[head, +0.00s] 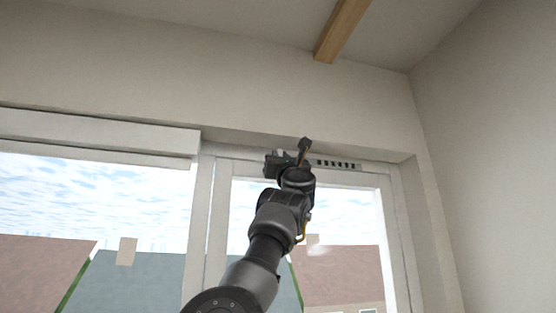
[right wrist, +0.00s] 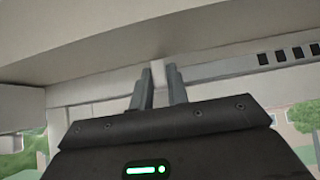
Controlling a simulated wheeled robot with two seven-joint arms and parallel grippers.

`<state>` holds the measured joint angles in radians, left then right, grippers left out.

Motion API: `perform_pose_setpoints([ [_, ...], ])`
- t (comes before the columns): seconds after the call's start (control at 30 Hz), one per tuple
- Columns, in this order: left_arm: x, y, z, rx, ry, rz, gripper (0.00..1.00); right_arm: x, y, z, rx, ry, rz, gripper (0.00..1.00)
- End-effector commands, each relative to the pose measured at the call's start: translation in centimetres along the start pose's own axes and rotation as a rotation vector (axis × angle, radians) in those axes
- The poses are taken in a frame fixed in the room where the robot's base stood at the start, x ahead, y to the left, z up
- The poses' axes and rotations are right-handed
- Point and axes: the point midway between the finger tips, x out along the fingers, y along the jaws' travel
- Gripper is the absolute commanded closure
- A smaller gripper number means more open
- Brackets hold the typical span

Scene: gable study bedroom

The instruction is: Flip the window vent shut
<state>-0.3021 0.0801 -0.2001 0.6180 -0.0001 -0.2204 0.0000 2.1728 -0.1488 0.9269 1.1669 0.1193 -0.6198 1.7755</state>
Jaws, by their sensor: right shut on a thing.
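The window vent (head: 335,164) is a pale strip with a row of dark slots along the top of the right window frame. Its slots also show at the right of the right wrist view (right wrist: 290,53). My right gripper (head: 288,153) is raised to the vent's left part and hides some of it. In the right wrist view, the fingers (right wrist: 157,82) are shut on a small white vent tab (right wrist: 158,72) that stands out from the strip. My left gripper is not in view.
The window frame (head: 222,220) and its glass lie behind my right arm. A deep wall recess edge (head: 300,143) runs just above the vent. A white blind box (head: 100,132) is at the left. A wooden beam (head: 340,30) crosses the ceiling above.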

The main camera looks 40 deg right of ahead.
Motion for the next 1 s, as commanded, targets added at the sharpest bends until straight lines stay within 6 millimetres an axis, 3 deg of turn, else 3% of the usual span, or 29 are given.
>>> perform_pose_setpoints([
  [0.03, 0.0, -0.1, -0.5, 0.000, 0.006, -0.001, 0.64, 0.0, 0.3, -0.1, 0.001, 0.001, 0.004, 0.81],
  [0.2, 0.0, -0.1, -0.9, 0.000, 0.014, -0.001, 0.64, 0.0, 0.3, -0.1, 0.001, 0.001, 0.004, 0.62],
  [0.53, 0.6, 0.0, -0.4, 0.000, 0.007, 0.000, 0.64, -0.6, 0.2, -0.2, 0.002, 0.000, 0.002, 0.62],
  [1.0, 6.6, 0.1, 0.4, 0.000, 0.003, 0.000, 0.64, -9.0, 0.4, -0.4, 0.003, -0.001, 0.003, 0.62],
])
